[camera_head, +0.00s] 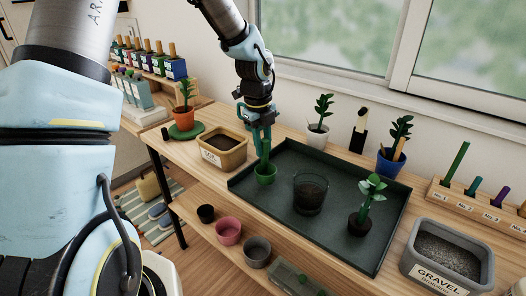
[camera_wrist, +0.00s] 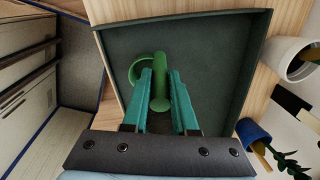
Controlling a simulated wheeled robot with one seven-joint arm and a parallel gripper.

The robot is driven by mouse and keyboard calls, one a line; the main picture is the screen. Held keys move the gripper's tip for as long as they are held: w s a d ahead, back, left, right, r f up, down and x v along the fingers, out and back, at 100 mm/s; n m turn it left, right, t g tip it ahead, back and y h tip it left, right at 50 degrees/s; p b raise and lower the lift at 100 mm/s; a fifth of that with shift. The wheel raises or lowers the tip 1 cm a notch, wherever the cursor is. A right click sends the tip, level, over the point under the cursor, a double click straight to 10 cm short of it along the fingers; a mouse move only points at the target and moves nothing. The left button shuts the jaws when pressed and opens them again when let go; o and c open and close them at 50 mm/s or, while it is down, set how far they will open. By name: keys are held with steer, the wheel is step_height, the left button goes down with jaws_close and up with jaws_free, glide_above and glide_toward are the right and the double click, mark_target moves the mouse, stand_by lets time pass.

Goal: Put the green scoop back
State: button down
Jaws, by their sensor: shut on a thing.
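The green scoop (camera_head: 265,174) has a round cup and a straight handle. My gripper (camera_head: 264,143) is shut on its handle and holds it upright, cup down, over the left part of the dark tray (camera_head: 262,231). I cannot tell whether the cup touches the tray. In the wrist view, the scoop (camera_wrist: 160,104) stands between the teal fingers of my gripper (camera_wrist: 160,84), its cup partly hidden by the left finger. A wooden rack (camera_head: 464,205) at the right holds a tall green piece, a teal one and a purple one in labelled slots.
A glass of soil (camera_head: 310,194) and a plant in a dark pot (camera_head: 362,218) stand in the tray. A tan soil box (camera_head: 222,152) is left of it, a grey gravel bin (camera_head: 447,260) right. White (camera_head: 317,137) and blue (camera_head: 389,164) pots stand behind.

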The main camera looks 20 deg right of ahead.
mark_target(259, 167)
steer(key=shift+f, duration=1.05)
steer(key=shift+f, duration=0.2)
steer(key=c, duration=0.7)
jaws_free()
steer(key=shift+r, duration=0.1)
step_height(259, 167, up, 12)
steer(key=a, duration=0.1)
steer(key=shift+s+a+b, duration=0.15)
steer(key=shift+b, duration=0.3)
